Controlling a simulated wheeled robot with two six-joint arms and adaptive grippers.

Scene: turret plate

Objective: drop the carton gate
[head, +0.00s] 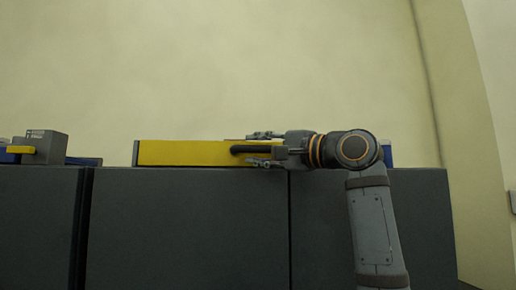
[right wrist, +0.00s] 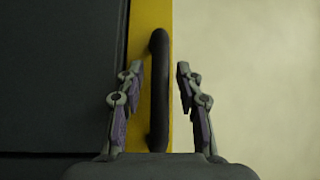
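The yellow gate panel (head: 185,153) stands along the top of the dark cabinets in the head view, with a black handle (head: 240,149) near its right end. My right gripper (head: 250,149) reaches in from the right at that handle. In the right wrist view, the yellow panel (right wrist: 136,40) runs vertically, and the black handle (right wrist: 158,90) lies between the two open fingers of my gripper (right wrist: 157,80). A gap shows on both sides of the handle. My left gripper is not in view.
Dark grey cabinets (head: 190,230) fill the lower part of the head view. A grey box-shaped device (head: 47,146) with yellow and blue parts stands at the left. A blue piece (head: 387,155) shows behind my right wrist. The pale wall above is bare.

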